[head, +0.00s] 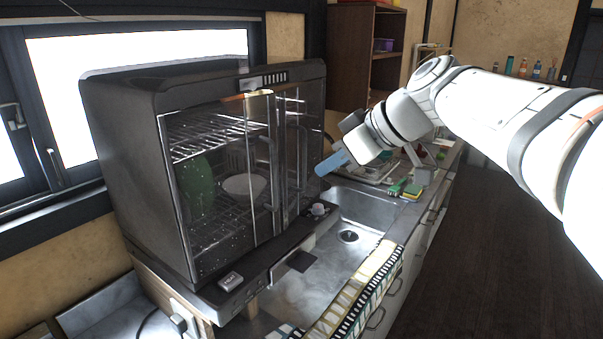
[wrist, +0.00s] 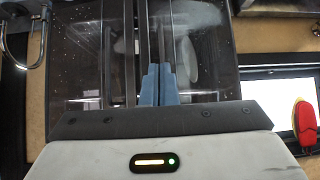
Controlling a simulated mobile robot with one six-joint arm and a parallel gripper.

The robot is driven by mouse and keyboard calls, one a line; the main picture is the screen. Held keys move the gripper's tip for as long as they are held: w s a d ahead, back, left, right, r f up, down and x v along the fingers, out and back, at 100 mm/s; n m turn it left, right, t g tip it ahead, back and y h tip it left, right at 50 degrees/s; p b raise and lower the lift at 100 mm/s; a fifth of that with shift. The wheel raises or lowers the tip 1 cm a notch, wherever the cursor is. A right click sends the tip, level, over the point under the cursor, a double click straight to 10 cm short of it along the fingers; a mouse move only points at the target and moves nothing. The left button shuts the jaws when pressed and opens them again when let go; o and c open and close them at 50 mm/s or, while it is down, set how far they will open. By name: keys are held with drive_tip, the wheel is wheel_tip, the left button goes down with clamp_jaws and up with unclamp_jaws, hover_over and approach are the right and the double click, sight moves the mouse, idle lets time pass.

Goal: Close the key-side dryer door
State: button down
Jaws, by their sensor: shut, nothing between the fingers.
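The dryer (head: 130,150) is a dark cabinet with glass doors, standing left of the sink. The left glass door (head: 215,215) is on the side of a white square key (head: 231,281) on the front ledge; a round knob (head: 318,209) sits at the other end. Upright handles (head: 270,175) stand near the middle; I cannot tell whether the left door is flush. My gripper (head: 331,163) has blue fingers, shut and empty, in front of the right door's side. In the wrist view, the fingertips (wrist: 158,86) point at upright bars (wrist: 146,35) between the glass panes; contact is unclear.
Racks inside hold a green plate (head: 197,185) and a white bowl (head: 244,185). The metal sink (head: 350,205) lies right of the dryer, with a patterned cloth (head: 365,290) over its front edge. A window is behind at left. The dark floor at right is clear.

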drive_tip(key=w+a+f+p, duration=0.2)
drive_tip(key=w+a+f, duration=0.2)
drive_tip(key=a, duration=0.3)
drive_tip(key=shift+a, duration=0.3)
drive_tip(key=shift+f, duration=0.1)
